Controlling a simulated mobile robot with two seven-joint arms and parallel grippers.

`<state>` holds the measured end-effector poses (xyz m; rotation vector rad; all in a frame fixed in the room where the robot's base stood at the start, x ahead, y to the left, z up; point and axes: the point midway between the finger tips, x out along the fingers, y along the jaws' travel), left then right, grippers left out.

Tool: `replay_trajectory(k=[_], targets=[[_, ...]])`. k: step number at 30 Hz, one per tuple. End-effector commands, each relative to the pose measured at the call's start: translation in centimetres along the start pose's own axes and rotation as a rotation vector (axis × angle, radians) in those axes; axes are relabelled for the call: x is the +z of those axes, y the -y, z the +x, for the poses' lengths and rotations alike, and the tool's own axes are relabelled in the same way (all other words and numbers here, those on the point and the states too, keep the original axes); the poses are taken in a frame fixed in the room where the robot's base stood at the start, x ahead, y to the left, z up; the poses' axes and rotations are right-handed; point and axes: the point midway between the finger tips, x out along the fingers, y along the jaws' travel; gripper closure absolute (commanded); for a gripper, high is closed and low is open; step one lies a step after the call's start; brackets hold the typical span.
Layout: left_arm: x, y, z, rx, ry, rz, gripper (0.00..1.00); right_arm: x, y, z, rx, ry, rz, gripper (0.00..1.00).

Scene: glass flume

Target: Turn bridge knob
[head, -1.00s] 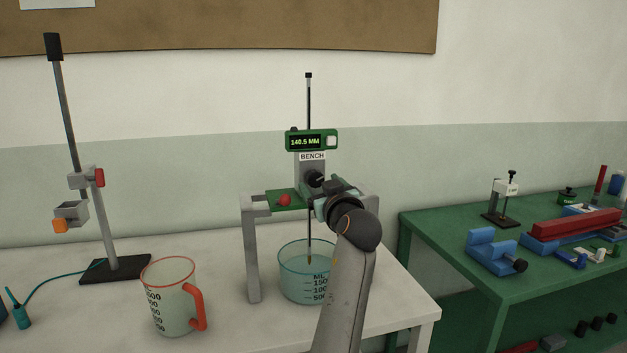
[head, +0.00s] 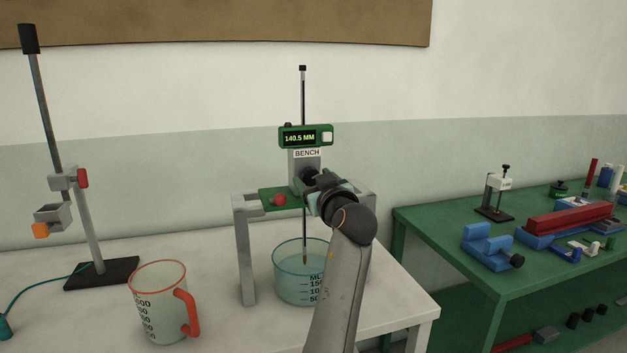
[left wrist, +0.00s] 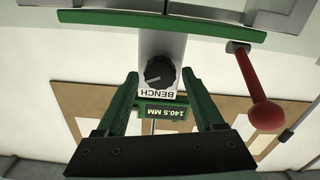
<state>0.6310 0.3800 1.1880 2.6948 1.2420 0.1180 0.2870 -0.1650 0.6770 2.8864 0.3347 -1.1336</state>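The grey bridge (head: 245,245) with a green plate (head: 270,196) stands over a beaker on the white table. Above the plate, a grey post marked BENCH (head: 307,153) carries a black knob (head: 309,173), which also shows in the left wrist view (left wrist: 159,72). A green readout (head: 305,136) above it shows 140.5 MM. A red ball-ended handle (head: 279,200) sits at the plate and looms large in the wrist view (left wrist: 267,115). My left gripper (left wrist: 160,80) is open, its two green fingers apart, with the knob framed between the tips, not gripped. My right gripper is out of view.
A clear beaker (head: 292,275) stands under the bridge with a thin rod reaching into it. A jug with a red handle (head: 187,313) and a clamp stand (head: 100,272) are to the left. A green bench (head: 450,235) with blue and red tools is at right.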

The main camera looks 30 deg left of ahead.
Motion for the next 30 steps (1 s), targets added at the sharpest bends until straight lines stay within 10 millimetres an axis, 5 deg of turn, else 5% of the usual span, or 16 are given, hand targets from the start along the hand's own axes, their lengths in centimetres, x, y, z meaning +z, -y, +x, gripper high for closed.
replay_trajectory(k=[18,23,30], targets=[[0.0,0.0,0.0,0.0,0.0,0.0,1.0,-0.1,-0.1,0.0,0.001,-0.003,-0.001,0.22],[-0.1,0.0,0.0,0.0,-0.001,0.016,1.0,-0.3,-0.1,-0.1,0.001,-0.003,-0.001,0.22],[-0.4,-0.1,0.1,-0.001,0.0,0.26,1.0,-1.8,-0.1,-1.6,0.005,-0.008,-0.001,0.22]])
